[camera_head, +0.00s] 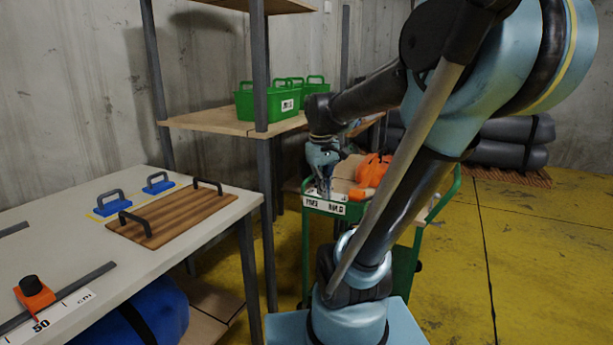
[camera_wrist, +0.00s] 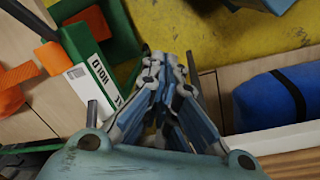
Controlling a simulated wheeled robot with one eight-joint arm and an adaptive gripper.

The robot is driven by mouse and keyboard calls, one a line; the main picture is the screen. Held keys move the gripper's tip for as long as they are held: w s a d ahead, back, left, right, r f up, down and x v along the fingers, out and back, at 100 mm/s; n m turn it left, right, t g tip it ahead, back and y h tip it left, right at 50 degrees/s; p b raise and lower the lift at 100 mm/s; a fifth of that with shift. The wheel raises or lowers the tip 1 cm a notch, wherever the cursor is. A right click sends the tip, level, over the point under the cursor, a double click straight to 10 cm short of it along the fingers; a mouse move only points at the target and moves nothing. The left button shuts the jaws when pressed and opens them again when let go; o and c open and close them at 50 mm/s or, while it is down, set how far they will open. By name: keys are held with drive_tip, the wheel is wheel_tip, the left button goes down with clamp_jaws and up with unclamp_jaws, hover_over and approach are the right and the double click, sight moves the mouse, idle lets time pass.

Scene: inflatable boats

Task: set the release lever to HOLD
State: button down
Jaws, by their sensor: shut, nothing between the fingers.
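The green cart (camera_head: 403,262) carries a white label plate (camera_head: 338,209) on its near end. In the wrist view the label plate (camera_wrist: 88,82) shows upside down and its visible word reads HOLD. A thin grey bar (camera_wrist: 92,114) stands beside the plate, left of my gripper; it looks like the release lever, but its setting is not clear. My gripper (camera_head: 324,192) is in front of the cart's end, by the plate. In the wrist view my gripper (camera_wrist: 168,62) is shut and empty, apart from the bar. The other end of the plate is hidden there.
Orange bundles (camera_head: 373,170) lie on the cart. A white table (camera_head: 90,240) at left holds a wooden board (camera_head: 172,216) with black handles and blue handled blocks (camera_head: 113,206). Green crates (camera_head: 266,102) stand on a shelf. A blue bag (camera_wrist: 270,98) lies right of my gripper.

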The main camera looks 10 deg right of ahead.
drive_tip(key=w+a+r+n+g+h, duration=0.1)
drive_tip(key=w+r+n, duration=0.1)
drive_tip(key=w, duration=1.1)
drive_tip(key=w+a+r+n+g, duration=0.1)
drive_tip(key=w+a+r+n, duration=0.1)
drive_tip(key=w, duration=1.1)
drive_tip(key=shift+a+r+n+h, duration=0.35)
drive_tip(key=shift+r+n, duration=0.3)
drive_tip(key=shift+n, duration=0.55)
drive_tip(key=shift+d, duration=0.1)
drive_tip(key=x, duration=1)
drive_tip(key=shift+s, duration=0.25)
drive_tip(key=shift+s+r, duration=0.1)
drive_tip(key=shift+r, duration=0.05)
